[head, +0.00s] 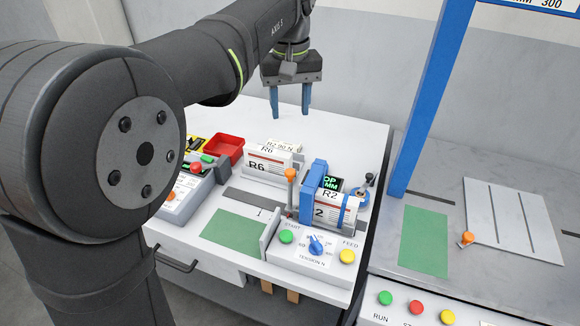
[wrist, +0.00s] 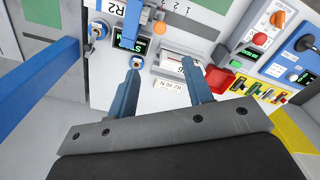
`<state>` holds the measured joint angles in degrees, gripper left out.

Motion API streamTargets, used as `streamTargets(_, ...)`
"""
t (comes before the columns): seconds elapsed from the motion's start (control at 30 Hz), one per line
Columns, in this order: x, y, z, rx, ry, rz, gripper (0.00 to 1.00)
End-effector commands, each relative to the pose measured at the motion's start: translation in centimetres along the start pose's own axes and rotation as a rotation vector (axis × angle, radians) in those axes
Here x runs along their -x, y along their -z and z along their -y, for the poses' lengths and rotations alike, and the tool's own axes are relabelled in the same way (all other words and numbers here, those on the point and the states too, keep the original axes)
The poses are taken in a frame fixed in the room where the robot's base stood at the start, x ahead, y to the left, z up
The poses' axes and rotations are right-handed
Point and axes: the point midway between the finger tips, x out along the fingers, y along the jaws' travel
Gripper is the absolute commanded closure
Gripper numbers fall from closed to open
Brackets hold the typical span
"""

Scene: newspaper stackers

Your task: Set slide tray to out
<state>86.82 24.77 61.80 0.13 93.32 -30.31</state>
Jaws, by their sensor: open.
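A pale grey slotted plate (head: 518,222) lies on the right-hand bench in the head view. A small orange knob (head: 467,238) stands at its left front corner. This plate looks like the slide tray, but no label on it is readable. My gripper (head: 290,114) is open and empty, pointing down above the back of the white table, well to the left of the plate. In the wrist view its two blue fingers (wrist: 161,64) are apart with nothing between them. The plate cannot be made out in the wrist view.
A blue upright post (head: 430,95) stands between my gripper and the plate. The white table holds R6 paper blocks (head: 264,163), a blue strapping frame (head: 313,190), a red bin (head: 224,149) and a control panel (head: 316,246). A green mat (head: 424,242) lies left of the plate.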

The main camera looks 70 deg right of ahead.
Motion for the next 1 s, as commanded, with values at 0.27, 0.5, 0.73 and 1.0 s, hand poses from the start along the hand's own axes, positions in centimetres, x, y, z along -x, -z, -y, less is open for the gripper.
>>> streamTargets(0.27,-0.6,0.1,0.0,0.201,0.000,0.004,0.54)
streamTargets(0.5,-4.0,0.0,0.1,0.203,0.002,0.007,0.54)
streamTargets(0.73,-9.1,0.0,0.1,0.202,0.002,0.006,0.54)
streamTargets(1.0,-14.6,0.0,0.0,0.201,0.002,0.006,0.54)
